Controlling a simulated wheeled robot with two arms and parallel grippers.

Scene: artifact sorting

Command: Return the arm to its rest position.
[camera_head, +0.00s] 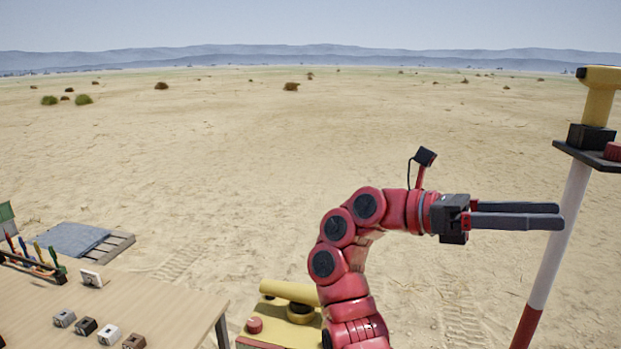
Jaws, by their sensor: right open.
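My right arm (345,240) is red and rises from the bottom centre, then bends over to the right. My right gripper (560,215) is at its end, with two long dark fingers pointing right. The gripper is open and holds nothing that I can see. The fingertips overlap the red and white pole (556,255) in the picture; I cannot tell how far apart they are in depth. My left gripper is not in view.
A wooden table (165,305) at lower left bears several small blocks (86,326) and a rack of coloured tools (32,262). A yellow case (284,326) stands beside the arm. The pole carries a dark shelf (575,150) with a yellow device (597,100). Open sand lies behind.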

